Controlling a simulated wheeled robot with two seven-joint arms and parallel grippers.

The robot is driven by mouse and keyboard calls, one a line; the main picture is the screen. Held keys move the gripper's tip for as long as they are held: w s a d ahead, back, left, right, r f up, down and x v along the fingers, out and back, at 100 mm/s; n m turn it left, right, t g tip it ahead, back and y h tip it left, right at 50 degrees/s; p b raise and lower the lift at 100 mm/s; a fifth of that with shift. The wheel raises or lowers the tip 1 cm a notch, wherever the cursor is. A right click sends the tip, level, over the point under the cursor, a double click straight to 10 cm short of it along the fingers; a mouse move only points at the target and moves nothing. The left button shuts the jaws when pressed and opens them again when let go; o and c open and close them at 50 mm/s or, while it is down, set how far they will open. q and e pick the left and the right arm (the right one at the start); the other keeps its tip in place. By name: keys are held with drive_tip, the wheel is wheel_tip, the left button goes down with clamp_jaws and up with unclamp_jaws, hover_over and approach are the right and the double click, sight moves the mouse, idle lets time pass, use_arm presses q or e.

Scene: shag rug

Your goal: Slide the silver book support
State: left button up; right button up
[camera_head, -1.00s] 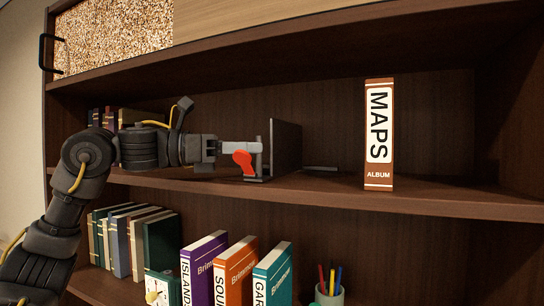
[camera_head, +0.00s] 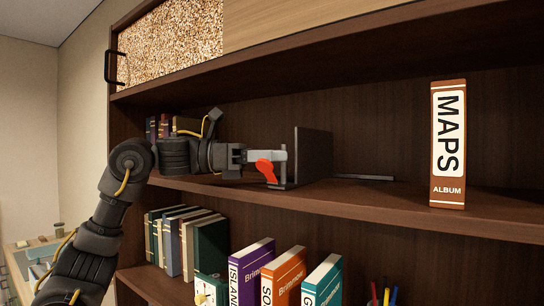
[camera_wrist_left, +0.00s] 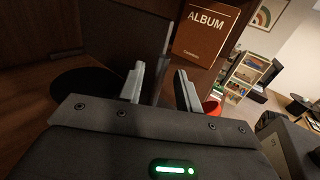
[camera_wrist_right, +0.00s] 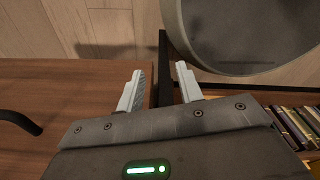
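The book support (camera_head: 313,157) stands upright on the upper shelf as a dark plate. A grey foot and a red piece (camera_head: 267,172) show on its left. My left gripper (camera_head: 281,155) is at the plate's left side. In the left wrist view the support's plate (camera_wrist_left: 125,38) rises past my left gripper (camera_wrist_left: 160,76). Its edge lies between the spread fingertips, with a gap visible; I cannot tell whether a finger touches it. My right gripper (camera_wrist_right: 160,72) is open and empty, outside the head view.
The MAPS album (camera_head: 448,145) stands upright to the right on the same shelf (camera_head: 390,200). A thin dark flat piece (camera_head: 365,177) lies between it and the support. Small books (camera_head: 160,127) stand behind my left arm. Several books (camera_head: 290,275) fill the lower shelf.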

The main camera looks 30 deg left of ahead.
use_arm(q)
drive_tip(key=shift+s+a, duration=0.1)
drive_tip(key=b+v, duration=0.2)
drive_tip(key=v, duration=0.8)
drive_tip(key=shift+a, duration=0.2)
drive_tip(key=shift+s, duration=0.1)
drive_tip(key=shift+f, duration=0.1)
